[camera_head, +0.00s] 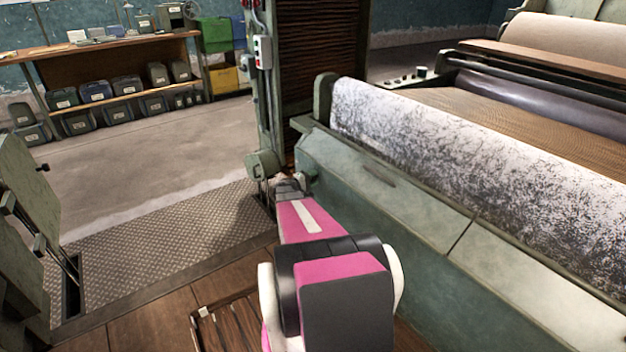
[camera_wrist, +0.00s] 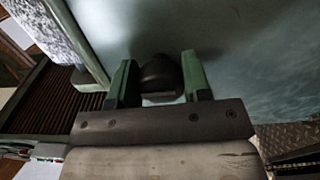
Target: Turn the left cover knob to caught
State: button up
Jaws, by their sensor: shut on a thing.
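A dark, rounded knob (camera_wrist: 160,74) shows in the wrist view, standing against a pale green panel (camera_wrist: 235,40). It sits between the two green fingers of my gripper (camera_wrist: 159,84), which is shut on it. The knob's marking, and which way it is turned, cannot be made out. In the head view my gripper (camera_head: 290,184) is at the left end of the green machine body (camera_head: 400,200). My pink arm hides the knob there.
A speckled white roll (camera_head: 470,165) lies along the machine top. A green post (camera_head: 266,110) with a switch box (camera_head: 262,52) stands just behind my gripper. A ribbed floor plate (camera_head: 160,235) lies left, and a shelf with several bins (camera_head: 125,87) stands at the back.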

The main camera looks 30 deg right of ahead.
jog(key=shift+m, duration=0.7)
jog(key=o, duration=0.9)
jog(key=a, duration=0.7)
jog(key=s+a, duration=0.1)
jog(key=a, duration=0.3)
jog(key=shift+d, duration=0.1)
